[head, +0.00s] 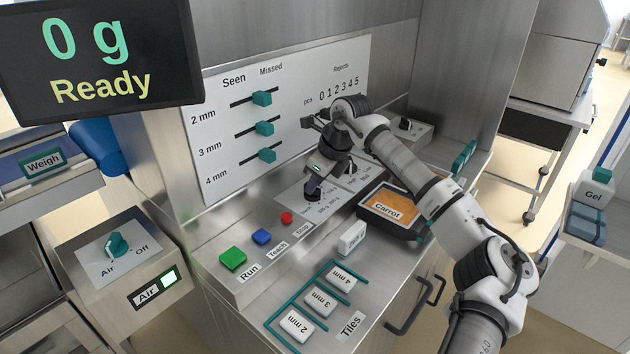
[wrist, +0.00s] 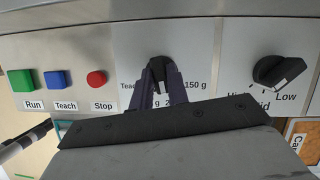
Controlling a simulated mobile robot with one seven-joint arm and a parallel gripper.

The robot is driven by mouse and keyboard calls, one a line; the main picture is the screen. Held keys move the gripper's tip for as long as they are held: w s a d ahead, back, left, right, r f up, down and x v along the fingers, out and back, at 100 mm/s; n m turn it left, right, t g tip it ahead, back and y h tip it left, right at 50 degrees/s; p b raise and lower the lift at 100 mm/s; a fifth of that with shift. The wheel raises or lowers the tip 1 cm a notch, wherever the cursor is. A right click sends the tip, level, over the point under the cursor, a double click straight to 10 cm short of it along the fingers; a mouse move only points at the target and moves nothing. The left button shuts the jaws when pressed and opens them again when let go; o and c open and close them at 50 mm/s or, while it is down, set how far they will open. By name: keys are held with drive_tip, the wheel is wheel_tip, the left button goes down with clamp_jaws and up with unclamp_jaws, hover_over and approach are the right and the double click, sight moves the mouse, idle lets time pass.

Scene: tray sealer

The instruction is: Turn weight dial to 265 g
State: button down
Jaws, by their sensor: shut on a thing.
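The weight dial (wrist: 158,64) is a dark knob on a white label plate (wrist: 130,40) of the sloped metal panel. In the wrist view its top shows between the fingertips of my gripper (wrist: 160,72), which is shut on it. My gripper (head: 314,190) also reaches down onto the dial plate in the head view. The label reads 150 g at the right and part of "Teach" at the left; the marks below are mostly hidden by the fingers. I cannot tell where the dial points. The display (head: 95,60) reads 0 g, Ready.
Left of the dial are the red Stop (wrist: 96,78), blue Teach (wrist: 56,80) and green Run (wrist: 25,82) buttons. A black High/Low knob (wrist: 278,72) is at the right. A carrot tray (head: 412,232) and white tiles (head: 320,302) lie in front.

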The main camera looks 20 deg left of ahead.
drive_tip(key=shift+w+n+g+p, duration=0.1)
drive_tip(key=shift+n+g+p, duration=0.25)
drive_tip(key=shift+n, duration=0.65)
drive_tip(key=c, duration=1.4)
unclamp_jaws()
drive_tip(key=shift+o, duration=0.2)
drive_tip(key=shift+r, duration=0.1)
drive_tip(key=v, duration=1.3)
drive_tip(key=shift+w+d+r+b, duration=0.15)
drive_tip(key=shift+r+b, duration=0.2)
drive_tip(key=shift+b, duration=0.05)
